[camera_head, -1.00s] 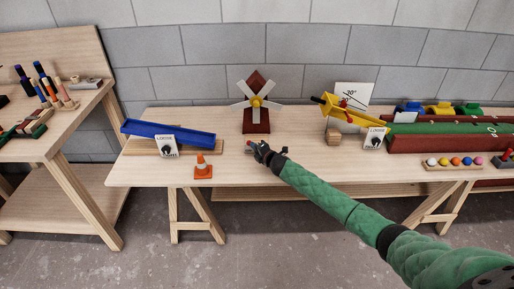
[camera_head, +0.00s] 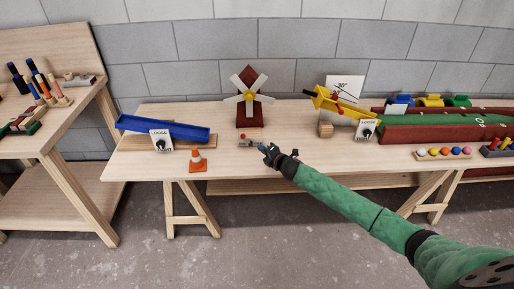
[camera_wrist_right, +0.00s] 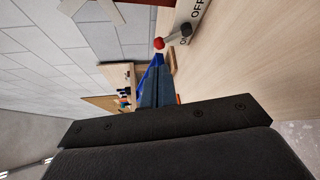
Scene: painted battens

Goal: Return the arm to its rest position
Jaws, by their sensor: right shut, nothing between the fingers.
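My right arm, in a green sleeve, reaches in from the lower right of the head view. Its black right gripper (camera_head: 268,151) is shut and empty, over the front part of the table (camera_head: 330,160). My left gripper is not in view.
A windmill (camera_head: 249,98) stands behind the switch. A blue trough (camera_head: 165,128) and an orange cone (camera_head: 197,160) are to the left. A yellow tilted chute (camera_head: 335,105) and a wooden block (camera_head: 326,129) are to the right. Bare tabletop lies around the gripper.

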